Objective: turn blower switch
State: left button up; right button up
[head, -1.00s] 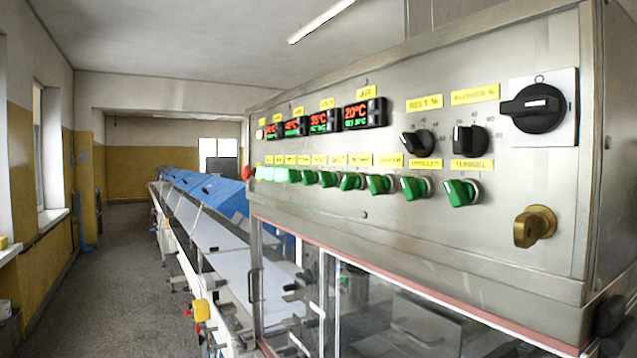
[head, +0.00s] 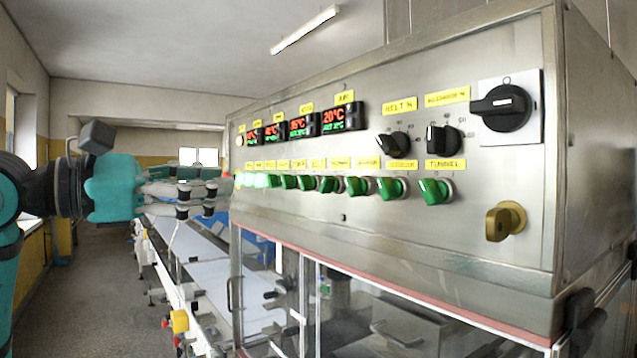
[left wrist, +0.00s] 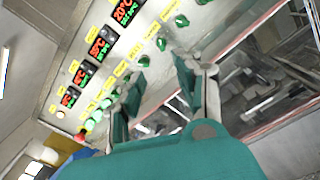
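A row of green rotary switches (head: 357,186) runs along the steel control panel (head: 290,215). Each has a small yellow label, mostly too blurred to read, so I cannot tell which one is the blower switch. The leftmost switches (head: 262,180) glow bright green. Two black knobs (head: 444,139) sit above the right end of the row, under larger yellow labels. My left gripper (head: 216,196) is at the panel's far left end. In the left wrist view its two fingers (left wrist: 152,92) stand apart with nothing between them, facing the panel and its green switches (left wrist: 144,61). My right gripper is not in view.
Digital displays (head: 337,117) sit above the switches. A large black rotary switch (head: 500,108) and a brass key-like knob (head: 505,222) are at the panel's right. Clear guards (head: 290,280) stand below, and a conveyor (head: 205,262) runs back at left. The floor (head: 110,290) at left is clear.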

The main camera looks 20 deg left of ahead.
aim_at(322, 183)
pick_arm(q)
jog(key=p+x, duration=0.6)
jog(key=x, duration=1)
jog(key=shift+w+d, duration=0.1)
jog(key=shift+w, duration=0.1)
jog(key=shift+w+d, duration=0.3)
jog(key=shift+w, duration=0.05)
grip_shut()
jog(key=shift+a, duration=0.1)
